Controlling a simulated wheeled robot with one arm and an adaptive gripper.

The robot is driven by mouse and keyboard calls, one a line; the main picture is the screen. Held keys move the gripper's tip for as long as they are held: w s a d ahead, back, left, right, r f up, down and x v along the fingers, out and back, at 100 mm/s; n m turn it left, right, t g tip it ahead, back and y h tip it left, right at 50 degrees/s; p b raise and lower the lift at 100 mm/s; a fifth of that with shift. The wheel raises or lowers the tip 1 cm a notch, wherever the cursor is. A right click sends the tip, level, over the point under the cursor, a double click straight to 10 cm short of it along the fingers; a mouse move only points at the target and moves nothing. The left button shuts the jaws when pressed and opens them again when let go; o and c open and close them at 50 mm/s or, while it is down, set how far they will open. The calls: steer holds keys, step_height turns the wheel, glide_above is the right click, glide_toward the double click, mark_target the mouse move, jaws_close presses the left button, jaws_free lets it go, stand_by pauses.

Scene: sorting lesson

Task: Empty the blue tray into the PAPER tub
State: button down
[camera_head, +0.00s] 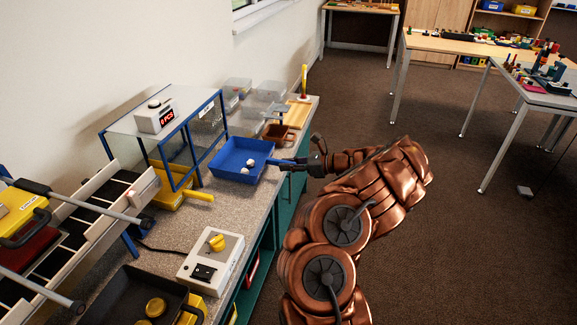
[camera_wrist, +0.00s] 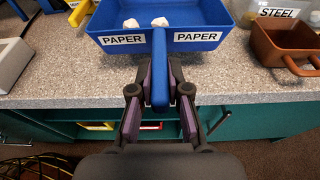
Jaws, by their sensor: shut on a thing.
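The blue tray (camera_head: 225,158) is at the middle of the counter, roughly level, with its handle toward my arm. Two white crumpled balls (camera_head: 249,163) lie in it. In the wrist view the blue tray (camera_wrist: 205,40) carries two PAPER labels on its near wall, and the balls (camera_wrist: 130,23) show above that wall. My gripper (camera_head: 303,162) is shut on the blue handle; the wrist view shows the handle between my fingers (camera_wrist: 161,92). I cannot tell whether the tray touches the counter. No tub with a readable PAPER label shows.
Clear tubs (camera_head: 271,89) stand behind the tray; one is labelled STEEL (camera_wrist: 280,12) in the wrist view. A brown tray (camera_head: 279,133) sits right of the blue tray. Left are a blue-framed clear case (camera_head: 158,137), a yellow tray (camera_head: 171,197) and a control box (camera_head: 211,258).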

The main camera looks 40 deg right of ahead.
steer(key=shift+r+p, duration=1.15)
steer(key=shift+r, duration=0.65)
